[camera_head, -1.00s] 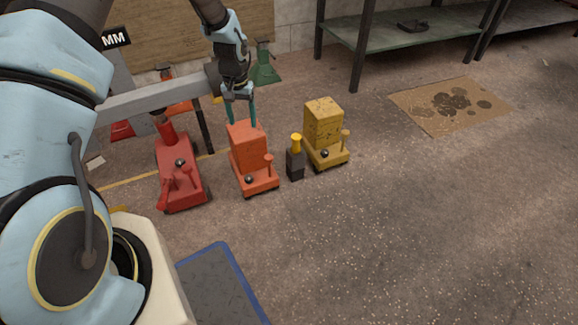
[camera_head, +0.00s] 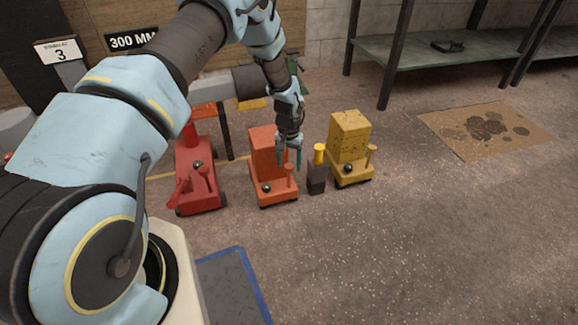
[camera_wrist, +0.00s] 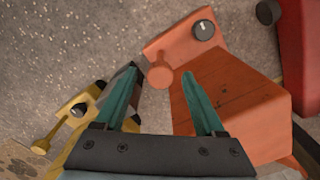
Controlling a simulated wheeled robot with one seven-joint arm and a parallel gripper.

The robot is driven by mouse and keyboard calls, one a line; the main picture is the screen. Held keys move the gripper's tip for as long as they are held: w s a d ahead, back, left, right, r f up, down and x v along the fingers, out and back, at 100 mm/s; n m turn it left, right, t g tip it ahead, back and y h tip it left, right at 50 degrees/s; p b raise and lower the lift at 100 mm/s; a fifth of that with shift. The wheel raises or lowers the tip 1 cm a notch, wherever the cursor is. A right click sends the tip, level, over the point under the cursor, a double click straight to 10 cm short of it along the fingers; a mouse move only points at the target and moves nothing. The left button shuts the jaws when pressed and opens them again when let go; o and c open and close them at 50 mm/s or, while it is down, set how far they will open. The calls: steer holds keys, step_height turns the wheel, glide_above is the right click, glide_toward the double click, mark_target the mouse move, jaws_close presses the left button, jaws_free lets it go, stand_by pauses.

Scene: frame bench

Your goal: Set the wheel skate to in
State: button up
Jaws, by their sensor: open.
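No label shows which unit is the wheel skate. An orange wheeled unit (camera_head: 268,150) has a tall block, a dark round knob and a short round-topped post (camera_head: 290,171). A similar yellow unit (camera_head: 350,138) stands to its right. My gripper (camera_head: 288,160) is open and empty, pointing down over the right side of the orange unit. In the wrist view, the orange post (camera_wrist: 160,77) appears between the fingertips of my gripper (camera_wrist: 162,85); I cannot tell whether they touch it. The right finger covers part of the orange body (camera_wrist: 240,95).
A dark block with a yellow cap (camera_head: 317,172) stands close between the orange and yellow units. A red wheeled unit (camera_head: 200,170) stands at left. A green-topped bench (camera_head: 440,52) and stained cardboard (camera_head: 490,128) are at back right. The right floor is clear.

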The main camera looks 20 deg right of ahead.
steer(key=shift+f, duration=0.3)
steer(key=shift+c, duration=0.4)
jaws_close()
stand_by(0.9)
